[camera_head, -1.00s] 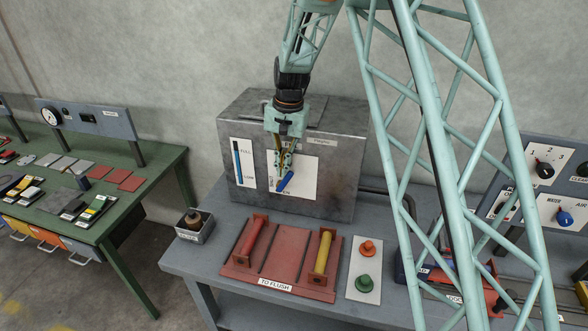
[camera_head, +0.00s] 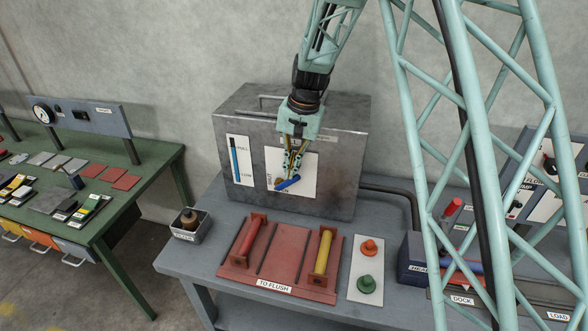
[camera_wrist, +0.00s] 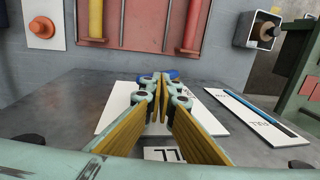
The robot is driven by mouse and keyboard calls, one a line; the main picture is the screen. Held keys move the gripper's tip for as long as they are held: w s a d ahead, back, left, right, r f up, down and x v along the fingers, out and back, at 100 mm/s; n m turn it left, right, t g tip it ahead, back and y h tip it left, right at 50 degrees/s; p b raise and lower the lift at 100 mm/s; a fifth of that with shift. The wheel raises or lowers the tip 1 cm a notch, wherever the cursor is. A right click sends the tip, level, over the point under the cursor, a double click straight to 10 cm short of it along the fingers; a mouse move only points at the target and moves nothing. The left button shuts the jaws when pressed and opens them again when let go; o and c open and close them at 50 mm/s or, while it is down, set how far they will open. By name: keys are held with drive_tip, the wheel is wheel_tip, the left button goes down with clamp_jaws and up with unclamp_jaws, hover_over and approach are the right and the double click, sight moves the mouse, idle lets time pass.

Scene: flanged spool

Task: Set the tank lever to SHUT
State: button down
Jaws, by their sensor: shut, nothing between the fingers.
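The tank is a grey metal box (camera_head: 232,190) at the back of the bench. Its front bears a white plate (camera_head: 309,172) with a blue lever (camera_head: 289,183), which lies nearly level, its right end slightly higher. The plate's small lettering is partly covered and I cannot read it surely. My gripper (camera_head: 291,175) is shut and empty, its tips at the lever, apparently touching or very near it. In the wrist view the shut fingertips (camera_wrist: 160,82) hide most of the lever; a blue bit (camera_wrist: 172,75) shows just beyond them.
A level gauge (camera_head: 235,160) with a blue bar is left of the lever plate. Below stand a red tray (camera_head: 280,264) with red and yellow spools, a small box (camera_head: 190,237), and a plate (camera_head: 365,294) with orange and green knobs. A pipe leaves the tank's right side.

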drive_tip(key=shift+s+d+f, duration=0.1)
drive_tip(key=shift+d+f, duration=0.3)
drive_tip(key=shift+d, duration=0.2)
drive_tip(key=shift+r, duration=0.1)
drive_tip(key=shift+w+a+r+p, duration=0.1)
drive_tip(key=shift+a+r+p, duration=0.4)
drive_tip(key=shift+r, duration=0.3)
drive_tip(key=shift+w+a+r+p, duration=0.1)
drive_tip(key=shift+a+r+p, duration=0.35)
drive_tip(key=shift+r, duration=0.7)
drive_tip(key=s+d+r, duration=0.1)
drive_tip(key=d+r, duration=0.4)
drive_tip(key=r, duration=0.2)
drive_tip(key=shift+r, duration=0.35)
drive_tip(key=shift+s, duration=0.1)
